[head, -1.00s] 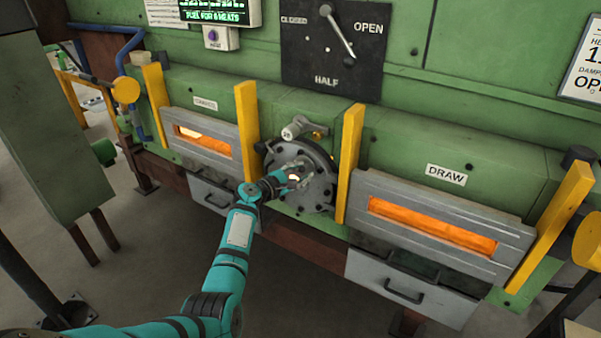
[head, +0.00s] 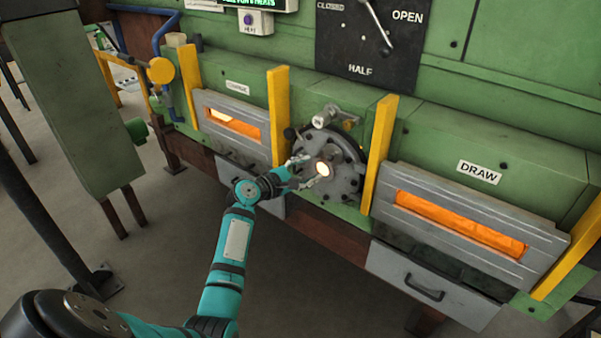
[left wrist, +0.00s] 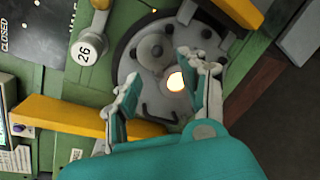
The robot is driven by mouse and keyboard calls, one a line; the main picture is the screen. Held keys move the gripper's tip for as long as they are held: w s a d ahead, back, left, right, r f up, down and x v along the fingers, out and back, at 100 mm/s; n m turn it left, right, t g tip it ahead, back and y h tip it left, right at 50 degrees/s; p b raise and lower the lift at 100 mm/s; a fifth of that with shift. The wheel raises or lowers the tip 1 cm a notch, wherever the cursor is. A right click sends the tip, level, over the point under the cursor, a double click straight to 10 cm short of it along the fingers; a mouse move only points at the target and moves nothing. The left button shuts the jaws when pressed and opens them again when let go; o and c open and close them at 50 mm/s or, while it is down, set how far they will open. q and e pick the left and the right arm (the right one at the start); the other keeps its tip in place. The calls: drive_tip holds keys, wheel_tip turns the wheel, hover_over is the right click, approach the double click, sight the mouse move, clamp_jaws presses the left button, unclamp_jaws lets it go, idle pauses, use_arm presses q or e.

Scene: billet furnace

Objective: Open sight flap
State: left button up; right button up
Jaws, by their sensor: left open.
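The sight port is a round grey bolted plate (head: 347,180) between the two furnace doors. Its sight hole (head: 323,169) glows bright and uncovered; it also shows in the left wrist view (left wrist: 175,82). A small round grey disc, apparently the sight flap (left wrist: 152,48), lies beside the hole, not over it. In the left wrist view the open fingers (left wrist: 161,68) hold nothing. I cannot tell whether a fingertip touches the plate. My right gripper is out of view.
Yellow upright bars (head: 379,152) flank the port. A handle tagged 26 (left wrist: 88,50) sticks out beside it. The charge door (head: 232,122) is left and the draw door (head: 455,228) right, both with glowing slots. Floor below is clear.

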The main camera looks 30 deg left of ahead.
use_arm(q)
drive_tip(key=v, duration=0.2)
drive_tip(key=shift+s, duration=0.3)
drive_tip(key=s+d+f+m+g+y+b, duration=0.1)
drive_tip(key=s+d+f+m+g, duration=0.15)
drive_tip(key=f, duration=0.95)
drive_tip(key=s+d+f+m+g+b, duration=0.1)
drive_tip(key=s+d+f+m+g, duration=0.15)
drive_tip(key=f, duration=0.95)
drive_tip(key=s+d+f+m+g+y+b, duration=0.1)
drive_tip(key=s+d+f+m+g, duration=0.15)
drive_tip(key=s+f, duration=0.6)
drive_tip(key=s+d+f+m+g+b, duration=0.15)
drive_tip(key=s+f+m, duration=0.3)
drive_tip(key=f, duration=0.75)
drive_tip(key=s+d+f+m+g, duration=0.2)
drive_tip(key=s+f+m, duration=0.3)
drive_tip(key=s, duration=0.7)
drive_tip(key=s+d+f+m+g+b, duration=0.1)
drive_tip(key=s+f+m, duration=0.4)
drive_tip(key=s, duration=0.8)
drive_tip(key=s+d+f+m+g+y+b, duration=0.1)
drive_tip(key=s+d+f+m+g, duration=0.2)
drive_tip(key=s+f, duration=0.6)
drive_tip(key=s+d+m, duration=0.1)
drive_tip(key=s+m, duration=0.1)
drive_tip(key=s, duration=0.2)
drive_tip(key=shift+d, duration=0.2)
